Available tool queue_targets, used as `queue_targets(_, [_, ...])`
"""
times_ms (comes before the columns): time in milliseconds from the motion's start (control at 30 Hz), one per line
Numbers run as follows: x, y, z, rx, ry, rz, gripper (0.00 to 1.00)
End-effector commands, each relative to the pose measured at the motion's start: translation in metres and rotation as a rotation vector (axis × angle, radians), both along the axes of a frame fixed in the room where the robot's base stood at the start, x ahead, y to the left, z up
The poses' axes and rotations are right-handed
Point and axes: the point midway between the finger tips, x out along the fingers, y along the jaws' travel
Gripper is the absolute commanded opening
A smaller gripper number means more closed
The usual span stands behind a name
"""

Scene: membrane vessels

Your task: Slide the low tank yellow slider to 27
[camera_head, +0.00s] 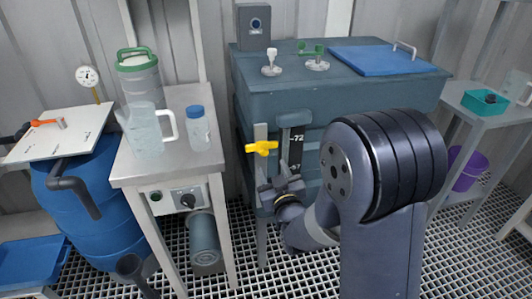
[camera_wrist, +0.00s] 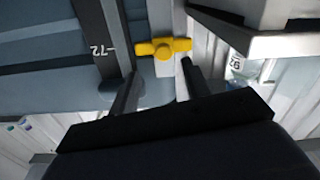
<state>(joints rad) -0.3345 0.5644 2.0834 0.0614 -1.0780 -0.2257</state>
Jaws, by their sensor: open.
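The yellow slider (camera_head: 261,148) sits on a pale upright rail (camera_head: 260,131) at the front of the low grey-blue tank (camera_head: 340,103). A dark scale strip beside it bears the mark 72 (camera_head: 297,138), near the slider's height. My gripper (camera_head: 279,184) is a little below the slider in the head view. In the wrist view the yellow slider (camera_wrist: 163,47) lies just beyond the fingertips, roughly between their lines. My gripper (camera_wrist: 161,68) is open and empty there. The fingers appear apart from the slider. The lower scale is partly hidden by my arm.
A steel table (camera_head: 175,168) with a green-lidded jug (camera_head: 138,78), a clear pitcher (camera_head: 146,130) and a blue-capped bottle (camera_head: 199,129) stands left of the rail. A blue barrel (camera_head: 88,225) is farther left. A shelf with a teal box (camera_head: 485,101) stands right.

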Motion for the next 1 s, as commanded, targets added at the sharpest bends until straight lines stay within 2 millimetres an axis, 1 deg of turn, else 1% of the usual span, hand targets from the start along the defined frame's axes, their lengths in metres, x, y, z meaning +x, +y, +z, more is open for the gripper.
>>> queue_targets(33, [0.010,0.002,0.000,0.000,-0.001,-0.001,0.46])
queue_targets(200, [0.040,0.011,0.000,0.000,-0.001,-0.001,0.46])
queue_targets(300, [0.055,0.015,0.000,0.000,-0.001,-0.001,0.46])
queue_targets(433, [0.069,0.020,0.000,0.000,0.000,-0.001,0.46])
queue_targets(600, [0.077,0.022,0.000,0.000,0.000,0.000,0.46])
queue_targets(867, [0.078,0.022,0.000,0.000,0.001,0.000,0.46])
queue_targets(1000, [0.078,0.022,0.000,0.000,0.001,0.000,0.36])
